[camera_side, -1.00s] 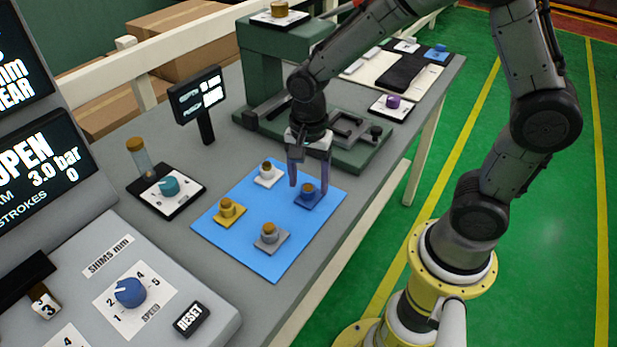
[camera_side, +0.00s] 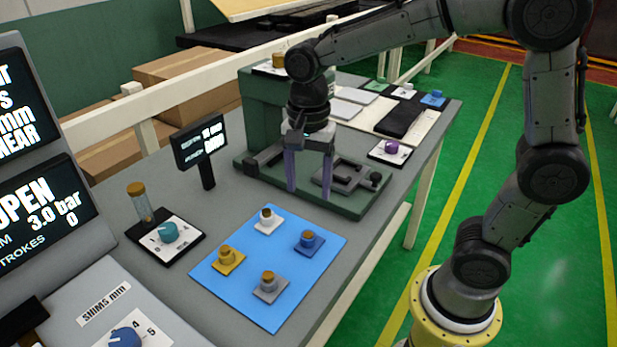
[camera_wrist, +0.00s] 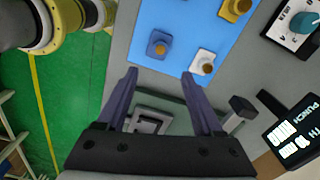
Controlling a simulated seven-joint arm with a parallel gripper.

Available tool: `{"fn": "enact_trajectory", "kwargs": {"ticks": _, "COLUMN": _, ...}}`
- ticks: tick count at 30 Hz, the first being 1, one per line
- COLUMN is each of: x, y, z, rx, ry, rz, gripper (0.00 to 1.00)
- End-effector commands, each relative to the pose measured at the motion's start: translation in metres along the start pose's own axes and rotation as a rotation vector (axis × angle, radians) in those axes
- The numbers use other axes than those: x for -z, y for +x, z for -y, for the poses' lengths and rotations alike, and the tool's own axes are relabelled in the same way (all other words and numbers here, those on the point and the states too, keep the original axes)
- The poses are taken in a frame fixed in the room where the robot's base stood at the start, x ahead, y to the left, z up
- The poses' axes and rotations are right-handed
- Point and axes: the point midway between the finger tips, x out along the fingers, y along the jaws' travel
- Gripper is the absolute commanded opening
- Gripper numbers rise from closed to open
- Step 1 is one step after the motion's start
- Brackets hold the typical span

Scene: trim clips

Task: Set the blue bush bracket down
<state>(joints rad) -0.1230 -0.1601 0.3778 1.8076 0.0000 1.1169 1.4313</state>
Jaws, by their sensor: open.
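The blue bush bracket (camera_side: 307,242) sits on the right part of the light blue mat (camera_side: 232,279), with a brown bush in its ring. It also shows in the wrist view (camera_wrist: 158,46), resting flat on the mat. My gripper (camera_side: 308,188) is open and empty, above and behind the mat, over the front of the green press base. In the wrist view my gripper (camera_wrist: 160,75) has its fingers apart, with nothing between them. The blue bracket lies beyond the fingertips, clear of them.
The mat also bears a white bracket (camera_side: 268,221), a yellow bracket (camera_side: 228,260) and a grey bracket (camera_side: 269,286). The green press (camera_side: 262,105) stands behind, with a grey fixture (camera_side: 352,176) on its base. A small display (camera_side: 202,145) and a dial box (camera_side: 167,240) stand at left.

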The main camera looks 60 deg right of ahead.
Motion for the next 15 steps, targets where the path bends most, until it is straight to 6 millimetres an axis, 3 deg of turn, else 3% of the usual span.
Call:
{"fn": "enact_trajectory", "kwargs": {"ticks": 5, "x": 0.001, "y": -0.013, "z": -0.005, "rx": 0.019, "ry": -0.039, "rz": -0.003, "gripper": 0.69}}
{"fn": "enact_trajectory", "kwargs": {"ticks": 8, "x": 0.002, "y": -0.024, "z": -0.02, "rx": 0.065, "ry": -0.155, "rz": -0.016, "gripper": 0.69}}
{"fn": "enact_trajectory", "kwargs": {"ticks": 15, "x": 0.004, "y": -0.046, "z": -0.085, "rx": 0.233, "ry": -0.666, "rz": -0.14, "gripper": 0.69}}
